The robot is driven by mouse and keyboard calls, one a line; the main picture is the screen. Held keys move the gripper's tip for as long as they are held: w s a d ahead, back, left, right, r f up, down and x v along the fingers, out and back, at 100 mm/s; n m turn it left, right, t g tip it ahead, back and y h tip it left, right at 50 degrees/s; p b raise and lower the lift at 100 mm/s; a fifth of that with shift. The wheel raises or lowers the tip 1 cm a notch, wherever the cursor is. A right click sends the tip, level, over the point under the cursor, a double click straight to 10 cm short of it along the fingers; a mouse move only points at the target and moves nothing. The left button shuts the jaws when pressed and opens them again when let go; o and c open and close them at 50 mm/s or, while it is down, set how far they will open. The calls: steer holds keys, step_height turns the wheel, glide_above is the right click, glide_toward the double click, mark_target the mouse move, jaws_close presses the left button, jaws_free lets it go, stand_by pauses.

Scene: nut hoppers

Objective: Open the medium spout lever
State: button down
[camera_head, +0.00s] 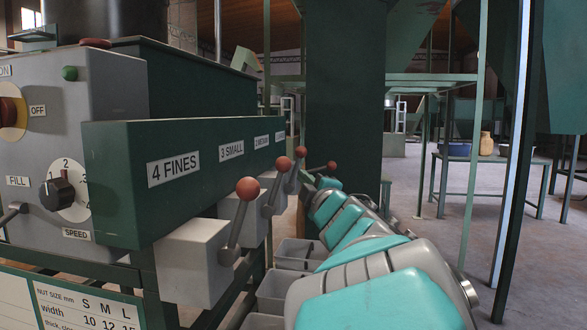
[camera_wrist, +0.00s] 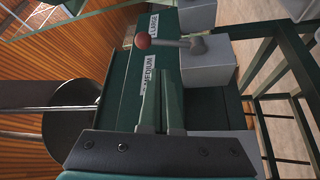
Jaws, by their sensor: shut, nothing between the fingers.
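In the wrist view, the medium spout lever (camera_wrist: 178,43) is a grey stem with a red ball. It runs left from a grey spout box (camera_wrist: 207,66), toward the green panel. The MEDIUM label (camera_wrist: 149,72) is just beyond my fingers. My gripper (camera_wrist: 159,75) is shut and empty, its two dark green fingers close together, pointing toward the lever and apart from it. In the head view, the medium lever's red ball (camera_head: 300,151) stands third along the row, partly crowded by its neighbours. My gripper (camera_head: 309,179) is small and mostly hidden there behind my arm.
The fines lever (camera_head: 248,188) and small lever (camera_head: 284,163) lean upright nearer the camera. The farthest red-ball lever (camera_head: 332,165) leans outward to the right. Grey bins (camera_head: 293,253) sit below the spouts. A green frame post (camera_head: 478,130) stands right of my arm.

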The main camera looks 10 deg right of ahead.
steer(key=w+a+r, duration=0.1)
steer(key=w, duration=0.8)
steer(key=shift+w+r, duration=0.3)
steer(key=shift+w, duration=0.1)
